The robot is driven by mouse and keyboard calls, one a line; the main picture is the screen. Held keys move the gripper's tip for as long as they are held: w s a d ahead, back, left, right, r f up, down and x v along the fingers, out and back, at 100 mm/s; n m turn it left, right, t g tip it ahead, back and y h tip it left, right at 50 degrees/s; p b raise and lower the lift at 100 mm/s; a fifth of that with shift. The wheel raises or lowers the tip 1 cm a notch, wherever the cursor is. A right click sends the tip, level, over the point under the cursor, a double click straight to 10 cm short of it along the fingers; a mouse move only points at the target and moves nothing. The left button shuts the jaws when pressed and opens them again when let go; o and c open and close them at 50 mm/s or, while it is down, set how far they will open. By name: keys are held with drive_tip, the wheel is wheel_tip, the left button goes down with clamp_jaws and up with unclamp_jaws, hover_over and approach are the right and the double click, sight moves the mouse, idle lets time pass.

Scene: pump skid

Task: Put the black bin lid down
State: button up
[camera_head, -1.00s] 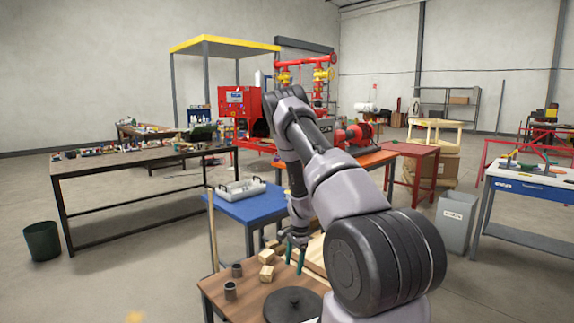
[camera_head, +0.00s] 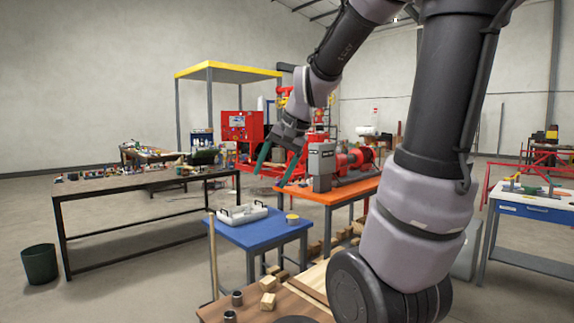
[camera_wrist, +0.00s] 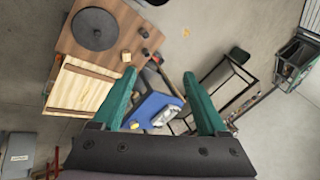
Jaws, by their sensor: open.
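The black bin lid is a round dark disc with a small knob at its middle. In the wrist view the lid (camera_wrist: 95,28) lies flat on the brown wooden table (camera_wrist: 128,20), near its far left part. In the head view only a dark sliver of the lid (camera_head: 295,319) shows at the bottom edge. My gripper (camera_head: 275,165), with green fingers, is raised well above and away from the lid. In the wrist view my gripper (camera_wrist: 159,73) is open with nothing between its fingers.
A wooden block (camera_head: 268,283) and two small metal cups stand on the brown table beside the lid. Behind it is a blue table (camera_head: 255,230) with a white tray (camera_head: 243,213). An orange table (camera_head: 335,193) carries a red pump. Open floor lies at the left.

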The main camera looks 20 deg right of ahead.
drive_tip(key=s+a+r+n+t+h, duration=0.1)
drive_tip(key=s+r+n+t, duration=0.1)
drive_tip(key=s, duration=1)
drive_tip(key=shift+r+n, duration=0.3)
drive_tip(key=shift+r, duration=0.5)
